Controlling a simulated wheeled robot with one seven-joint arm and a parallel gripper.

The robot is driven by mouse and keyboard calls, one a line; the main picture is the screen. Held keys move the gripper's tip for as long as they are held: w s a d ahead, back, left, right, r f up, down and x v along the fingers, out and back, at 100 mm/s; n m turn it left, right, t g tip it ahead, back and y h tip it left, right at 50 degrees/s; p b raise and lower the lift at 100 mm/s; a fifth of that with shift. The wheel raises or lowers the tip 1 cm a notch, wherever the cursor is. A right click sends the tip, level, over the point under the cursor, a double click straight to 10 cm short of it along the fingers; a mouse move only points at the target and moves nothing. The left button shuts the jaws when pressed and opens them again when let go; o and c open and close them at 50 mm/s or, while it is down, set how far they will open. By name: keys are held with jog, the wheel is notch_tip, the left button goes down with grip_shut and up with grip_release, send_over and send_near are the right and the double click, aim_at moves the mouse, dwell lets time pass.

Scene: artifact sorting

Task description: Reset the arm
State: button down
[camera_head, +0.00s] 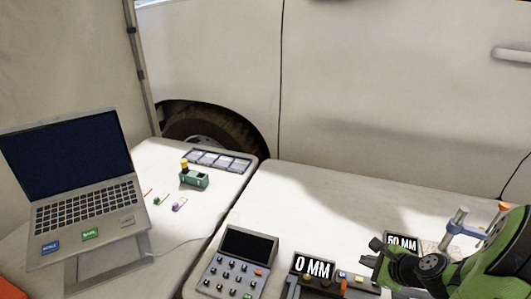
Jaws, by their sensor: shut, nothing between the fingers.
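My green and dark arm (506,262) reaches in from the lower right corner. My gripper (374,264) points left over the front right of the white table. It is shut and holds nothing. It is just right of the "0 MM" sign (313,267), in front of the "50 MM" sign (402,242). Part of the equipment behind the arm is hidden.
A grey keypad panel (238,262) stands left of the signs. On the left table are a laptop (75,185), small coloured pieces (178,206), a green device (194,180) and a slotted tray (218,160). The right table's back (330,200) is clear. A white vehicle (390,100) stands behind.

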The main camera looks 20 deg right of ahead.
jog(key=a+r+n+g+p, duration=0.4)
jog(key=a+r+n+p, duration=0.1)
jog(key=a+r+n, duration=0.8)
jog(key=s+a+r+n+p, duration=0.2)
jog(key=s+a+r+n, duration=0.3)
jog(key=s+r+n, duration=0.1)
jog(key=s+a+r+n+h+p, duration=0.1)
jog(key=s+a+r+n+p, duration=0.2)
jog(key=s+a+r+n, duration=0.2)
jog(key=s+r+n, duration=0.1)
jog(key=s+r, duration=0.1)
jog(key=s, duration=0.1)
jog(key=shift+s+r+n, duration=0.2)
jog(key=shift+s+n, duration=0.1)
jog(key=shift+s, duration=0.05)
